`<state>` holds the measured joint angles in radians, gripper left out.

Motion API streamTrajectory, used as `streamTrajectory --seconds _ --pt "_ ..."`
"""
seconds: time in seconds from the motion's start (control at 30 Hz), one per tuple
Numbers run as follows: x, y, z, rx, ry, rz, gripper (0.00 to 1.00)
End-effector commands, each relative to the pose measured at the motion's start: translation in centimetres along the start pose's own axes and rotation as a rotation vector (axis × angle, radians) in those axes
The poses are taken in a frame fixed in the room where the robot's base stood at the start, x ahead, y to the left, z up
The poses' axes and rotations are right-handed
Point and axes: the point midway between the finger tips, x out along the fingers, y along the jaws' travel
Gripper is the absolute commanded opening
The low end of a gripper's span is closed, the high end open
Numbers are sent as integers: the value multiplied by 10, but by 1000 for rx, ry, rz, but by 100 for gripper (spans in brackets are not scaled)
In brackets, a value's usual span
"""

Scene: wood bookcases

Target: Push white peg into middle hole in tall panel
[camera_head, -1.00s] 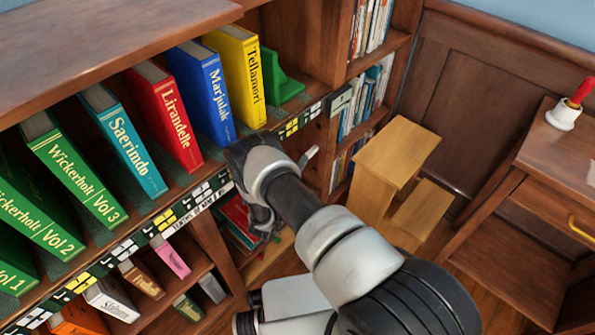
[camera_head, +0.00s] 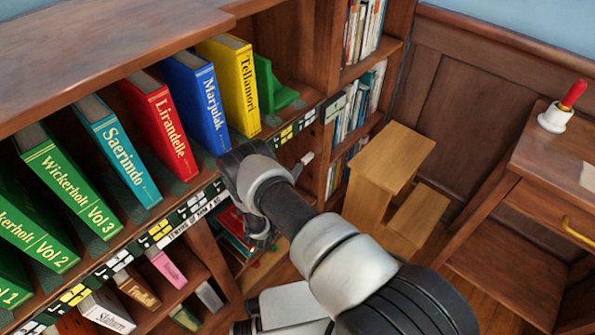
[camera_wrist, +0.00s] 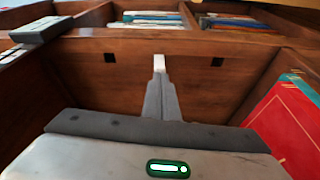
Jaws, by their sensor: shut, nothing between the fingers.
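The tall panel (camera_wrist: 85,75) is a dark brown upright wood board facing me in the wrist view. It shows a dark left hole (camera_wrist: 110,58) and a dark right hole (camera_wrist: 217,62). The white peg (camera_wrist: 160,63) is between them, end on, and it covers the middle hole. My gripper (camera_wrist: 161,84) is shut and empty, its fingers pointing at the peg; I cannot tell whether they touch it. In the head view the pale peg (camera_head: 303,159) shows just right of my wrist, near the panel's edge. How deep it sits is not clear.
A red book (camera_wrist: 285,125) stands close on the right in the wrist view. A grey block (camera_wrist: 40,30) sits on the ledge above left. Upright books such as the yellow one (camera_head: 235,85) line the shelf. A wooden step stool (camera_head: 395,165) stands on the floor to the right.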

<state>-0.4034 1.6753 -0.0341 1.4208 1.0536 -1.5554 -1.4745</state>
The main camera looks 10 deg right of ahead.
Motion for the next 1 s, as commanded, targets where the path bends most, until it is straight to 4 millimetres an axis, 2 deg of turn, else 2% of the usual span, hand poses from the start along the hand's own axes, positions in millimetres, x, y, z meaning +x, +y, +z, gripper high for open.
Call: streamTrajectory --seconds 0.13,0.37,0.47,1.0 --pt "-14 0 -5 -1 3 -1 0" --pt "-25 0 -7 -1 3 0 0" --pt "-38 1 -7 -1 3 -2 0" --pt "-162 1 -6 -2 4 -1 0"
